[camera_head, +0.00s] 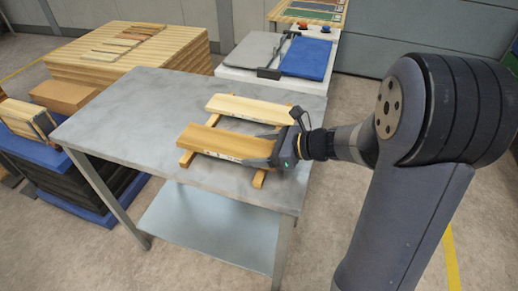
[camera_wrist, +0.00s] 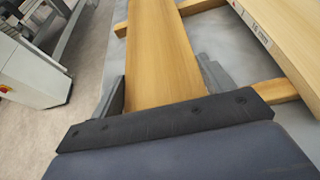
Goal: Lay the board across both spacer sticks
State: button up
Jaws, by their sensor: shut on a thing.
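My gripper (camera_head: 275,150) is shut on the near end of a yellow-brown board (camera_head: 225,143) at the right side of the metal table. In the wrist view the board (camera_wrist: 160,50) runs away between the two fingers. Two spacer sticks lie on the table: the left stick (camera_head: 186,159) shows beyond the board's far end, and the right stick (camera_head: 259,179) shows below the board near my gripper. The held board spans over both sticks; I cannot tell whether it touches them. A second, paler board (camera_head: 250,108) lies across the sticks, behind and apart from the held one.
The metal table (camera_head: 125,115) is bare at left. A white bench with a blue panel (camera_head: 305,60) stands behind. A stack of boards (camera_head: 105,65) stands at the back left, and wood blocks on dark and blue stacks (camera_head: 75,180) stand at the left.

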jog(key=shift+f, duration=0.15)
jog(key=o, duration=1.2)
jog(key=shift+r, duration=0.2)
jog(key=shift+d+r, duration=0.15)
jog(key=shift+d, duration=0.15)
jog(key=v, duration=1.1)
jog(key=shift+s+d+r, duration=0.15)
jog(key=shift+s, duration=0.1)
